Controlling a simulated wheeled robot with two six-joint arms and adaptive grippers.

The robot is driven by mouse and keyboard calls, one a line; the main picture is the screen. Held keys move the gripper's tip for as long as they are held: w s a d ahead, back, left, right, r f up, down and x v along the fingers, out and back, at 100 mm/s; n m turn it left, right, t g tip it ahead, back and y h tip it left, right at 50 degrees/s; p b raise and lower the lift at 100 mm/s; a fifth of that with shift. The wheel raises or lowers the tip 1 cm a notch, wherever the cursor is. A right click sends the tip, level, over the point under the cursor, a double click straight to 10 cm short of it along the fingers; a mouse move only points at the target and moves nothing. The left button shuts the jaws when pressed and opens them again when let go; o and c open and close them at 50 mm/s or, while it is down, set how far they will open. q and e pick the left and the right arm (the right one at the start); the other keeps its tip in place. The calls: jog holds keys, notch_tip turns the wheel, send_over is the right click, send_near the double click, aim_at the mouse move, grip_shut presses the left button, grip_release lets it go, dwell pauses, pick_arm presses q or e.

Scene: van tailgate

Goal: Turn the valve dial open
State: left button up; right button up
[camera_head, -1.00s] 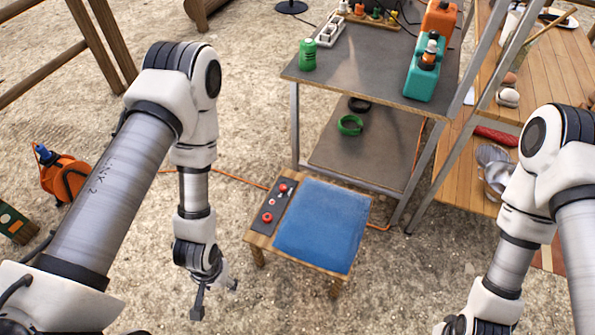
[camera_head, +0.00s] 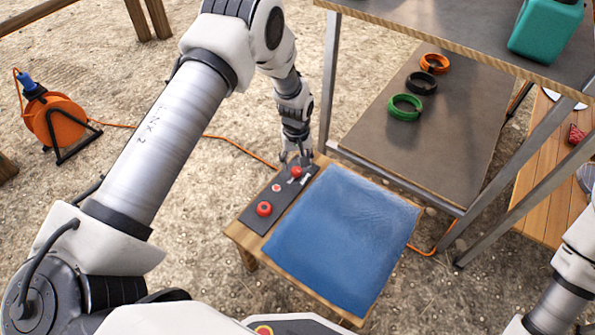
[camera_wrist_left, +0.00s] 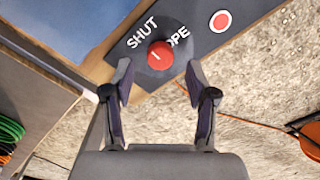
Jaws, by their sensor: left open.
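The valve dial (camera_head: 297,171) is a red round knob at the far end of a dark panel (camera_head: 283,196) on a low wooden stool. In the left wrist view the dial (camera_wrist_left: 160,55) sits between the printed words SHUT and OPE, the latter partly covered by the dial. A short white mark shows on its top, on the side nearer SHUT. My left gripper (camera_head: 294,160) is open just behind the dial, its fingers (camera_wrist_left: 158,76) apart on either side and short of it in the wrist view. My right gripper is out of view.
A small red-and-white button (camera_head: 276,187) and a larger red knob (camera_head: 264,208) share the panel. A blue pad (camera_head: 342,240) covers the rest of the stool. A metal-framed table (camera_head: 420,125) stands close behind at right. An orange cable reel (camera_head: 58,125) is at left.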

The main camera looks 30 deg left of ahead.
aim_at(297, 170)
pick_arm(q)
notch_tip(297, 170, down, 3)
jog(key=shift+b, duration=0.35)
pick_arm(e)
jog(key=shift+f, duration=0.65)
pick_arm(q)
grip_shut()
